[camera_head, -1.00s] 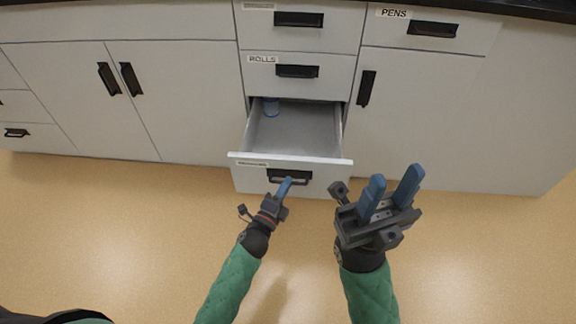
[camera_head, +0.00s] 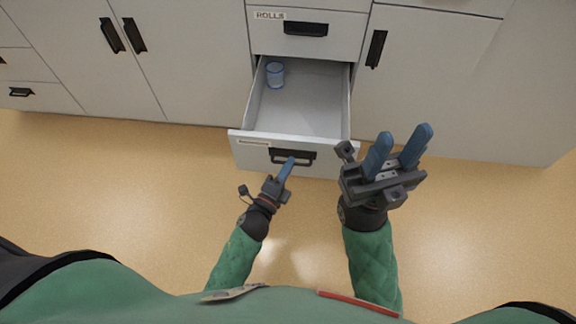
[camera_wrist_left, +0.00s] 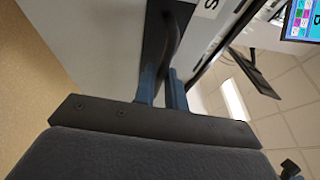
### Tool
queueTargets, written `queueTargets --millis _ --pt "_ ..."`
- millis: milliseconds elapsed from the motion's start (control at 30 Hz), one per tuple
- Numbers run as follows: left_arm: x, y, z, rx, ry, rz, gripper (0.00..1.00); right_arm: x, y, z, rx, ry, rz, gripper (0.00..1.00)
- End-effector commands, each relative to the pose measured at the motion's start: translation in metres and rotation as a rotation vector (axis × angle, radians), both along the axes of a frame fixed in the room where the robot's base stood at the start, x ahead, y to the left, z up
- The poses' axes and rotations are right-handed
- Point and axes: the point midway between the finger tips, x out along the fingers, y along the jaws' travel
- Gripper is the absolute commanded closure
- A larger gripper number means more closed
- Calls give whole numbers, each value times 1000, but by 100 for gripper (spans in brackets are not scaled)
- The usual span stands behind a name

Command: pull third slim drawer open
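The third slim drawer (camera_head: 262,152) stands pulled out below the ROLLS drawer. Its label is too small to read. A blue cylindrical item (camera_head: 275,75) lies inside near the back left. My left gripper (camera_head: 289,163) is at the drawer's black handle (camera_head: 305,157). In the left wrist view the blue fingers (camera_wrist_left: 161,88) stand close together on either side of the dark handle bar (camera_wrist_left: 172,38), and the gripper looks shut on it. My right gripper (camera_head: 397,150) is empty, its two blue fingers apart, right of the drawer front.
The ROLLS drawer (camera_head: 340,34) above is shut. Shut cupboard doors with black handles flank the drawers, left (camera_head: 190,70) and right (camera_head: 425,90). The tan floor (camera_head: 120,190) in front is clear.

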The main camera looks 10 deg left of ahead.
Motion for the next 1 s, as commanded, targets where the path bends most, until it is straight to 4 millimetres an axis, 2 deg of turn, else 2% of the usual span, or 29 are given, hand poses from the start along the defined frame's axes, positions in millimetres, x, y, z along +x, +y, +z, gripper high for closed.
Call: queueTargets --millis 33,100,467,1000 --pt "0 0 -1 0 1 0 77 0 0 0 0 0 0 64" --pt "0 0 0 0 0 0 68 0 0 0 -1 0 0 64" --pt "-4 2 -1 -1 1 0 68 0 0 0 -3 0 1 64" --pt "-63 26 -12 -1 1 0 68 -1 -1 2 -7 2 -8 64"
